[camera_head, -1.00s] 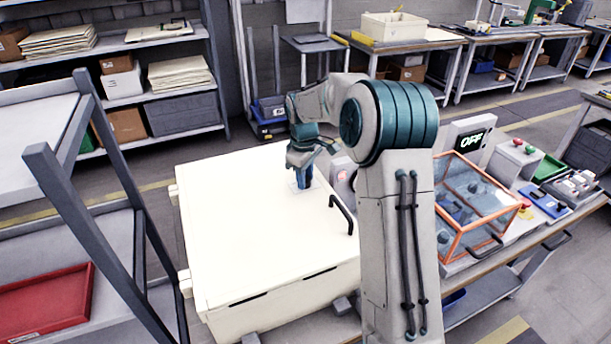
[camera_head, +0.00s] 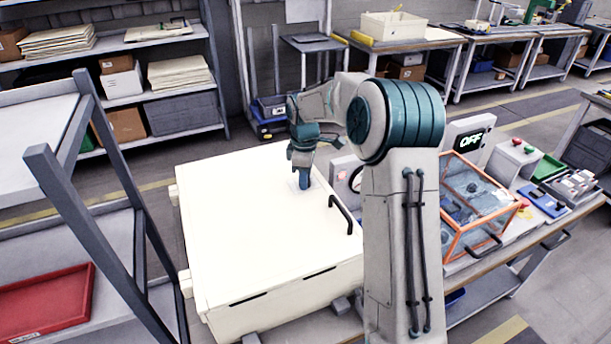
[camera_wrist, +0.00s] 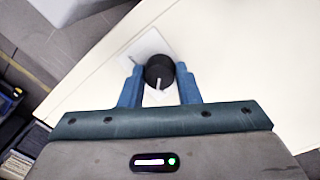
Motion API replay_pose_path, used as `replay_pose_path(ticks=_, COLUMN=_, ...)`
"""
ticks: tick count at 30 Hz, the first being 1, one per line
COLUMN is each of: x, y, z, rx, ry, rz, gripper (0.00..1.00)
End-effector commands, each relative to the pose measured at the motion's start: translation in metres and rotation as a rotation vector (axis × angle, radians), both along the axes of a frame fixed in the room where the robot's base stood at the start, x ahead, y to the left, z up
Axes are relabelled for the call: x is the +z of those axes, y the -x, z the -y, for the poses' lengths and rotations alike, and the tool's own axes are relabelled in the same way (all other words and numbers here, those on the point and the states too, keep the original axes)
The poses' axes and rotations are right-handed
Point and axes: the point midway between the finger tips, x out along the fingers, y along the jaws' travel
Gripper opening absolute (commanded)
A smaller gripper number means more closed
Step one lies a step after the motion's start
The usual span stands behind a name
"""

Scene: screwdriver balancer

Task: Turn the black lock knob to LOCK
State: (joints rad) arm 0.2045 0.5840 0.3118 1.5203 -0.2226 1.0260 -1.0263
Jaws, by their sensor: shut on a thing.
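The black lock knob (camera_wrist: 159,70) sits on a small pale plate (camera_wrist: 146,48) on top of the cream cabinet, and its white pointer line shows in the wrist view. My gripper (camera_wrist: 160,75) has its two blue fingers on either side of the knob, shut on it. In the head view my gripper (camera_head: 304,184) points down onto the cabinet top (camera_head: 240,240), and the knob is hidden behind the fingers. I cannot read any LOCK marking in these frames.
A black handle (camera_head: 341,214) stands on the cabinet's right edge, near my arm. An orange-framed clear box (camera_head: 480,205) and an OFF display (camera_head: 471,141) stand on the bench at right. A grey frame rack (camera_head: 100,200) is at left. The cabinet top is otherwise clear.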

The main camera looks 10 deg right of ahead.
Motion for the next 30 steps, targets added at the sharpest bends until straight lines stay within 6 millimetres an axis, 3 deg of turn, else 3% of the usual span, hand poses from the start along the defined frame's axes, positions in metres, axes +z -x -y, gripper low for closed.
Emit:
replay_pose_path(ticks=4, x=0.002, y=-0.001, z=0.000, rx=0.001, ry=0.001, rz=0.005, gripper=0.07)
replay_pose_path(ticks=5, x=0.002, y=-0.001, z=0.000, rx=0.001, ry=0.001, rz=0.005, gripper=0.35)
replay_pose_path(ticks=7, x=0.002, y=-0.001, z=0.000, rx=0.000, ry=0.001, rz=0.005, gripper=0.52)
replay_pose_path(ticks=16, x=0.002, y=0.000, z=0.000, rx=0.000, ry=0.001, rz=0.002, gripper=0.52)
replay_pose_path(ticks=20, x=0.013, y=0.000, z=0.000, rx=-0.001, ry=0.001, rz=0.004, gripper=0.52)
replay_pose_path(ticks=30, x=0.086, y=0.003, z=-0.002, rx=-0.001, ry=0.001, rz=0.007, gripper=0.52)
